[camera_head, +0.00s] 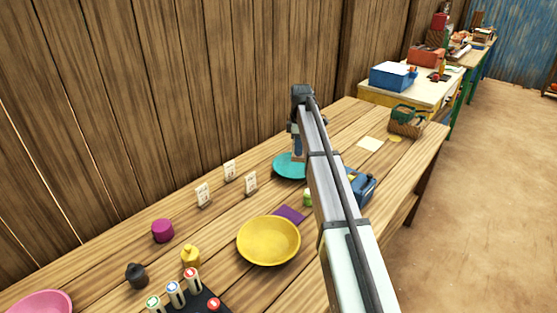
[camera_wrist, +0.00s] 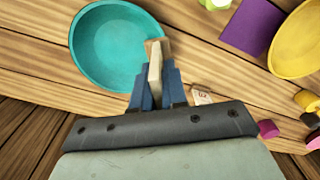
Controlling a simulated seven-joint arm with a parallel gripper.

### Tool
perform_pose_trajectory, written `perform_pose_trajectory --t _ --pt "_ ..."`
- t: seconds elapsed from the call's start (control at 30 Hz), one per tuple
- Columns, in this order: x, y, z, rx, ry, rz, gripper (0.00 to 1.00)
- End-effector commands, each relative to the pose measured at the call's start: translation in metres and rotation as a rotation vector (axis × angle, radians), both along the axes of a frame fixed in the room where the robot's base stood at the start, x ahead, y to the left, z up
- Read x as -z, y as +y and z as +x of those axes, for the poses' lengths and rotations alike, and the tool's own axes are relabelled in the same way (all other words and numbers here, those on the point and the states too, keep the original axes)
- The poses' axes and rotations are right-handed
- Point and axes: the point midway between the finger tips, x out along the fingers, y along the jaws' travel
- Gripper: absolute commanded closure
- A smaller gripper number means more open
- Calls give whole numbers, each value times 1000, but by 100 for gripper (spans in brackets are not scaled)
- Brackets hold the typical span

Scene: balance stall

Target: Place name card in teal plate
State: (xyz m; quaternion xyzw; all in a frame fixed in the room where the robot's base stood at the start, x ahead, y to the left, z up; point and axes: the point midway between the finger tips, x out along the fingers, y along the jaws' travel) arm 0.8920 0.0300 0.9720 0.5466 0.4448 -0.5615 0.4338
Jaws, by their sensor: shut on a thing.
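My gripper (camera_wrist: 154,88) is shut on a name card (camera_wrist: 155,58), a thin cream card with a brown wooden end pointing away from the jaws. The teal plate (camera_wrist: 95,45) lies on the table beneath; in the wrist view the card overlaps the plate's right rim. In the head view the teal plate (camera_head: 284,172) shows behind my arm, which hides its right part. My gripper (camera_head: 297,150) is above it there. I cannot tell whether the card touches the plate. The visible part of the plate is empty.
Several other name cards (camera_head: 203,195) stand left of the plate. A yellow bowl (camera_head: 268,241), purple square (camera_head: 290,214) and blue object (camera_head: 362,187) are nearby. A wooden wall (camera_head: 190,80) runs behind the table. Table space beyond the plate is mostly free.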

Motion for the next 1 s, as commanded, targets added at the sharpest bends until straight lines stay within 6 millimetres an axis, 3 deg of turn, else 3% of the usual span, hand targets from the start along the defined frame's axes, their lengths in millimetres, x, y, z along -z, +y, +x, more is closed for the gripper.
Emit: perform_pose_trajectory --t 0.03,0.1,0.37,0.67,1.0 --pt "-3 -6 22 -2 -1 1 100" --pt "-6 -4 39 -23 -3 1 100" --pt "-14 -2 85 -125 -18 3 100" --pt "-10 -2 84 -230 -26 4 100" --pt "17 -2 83 -231 -25 4 100"
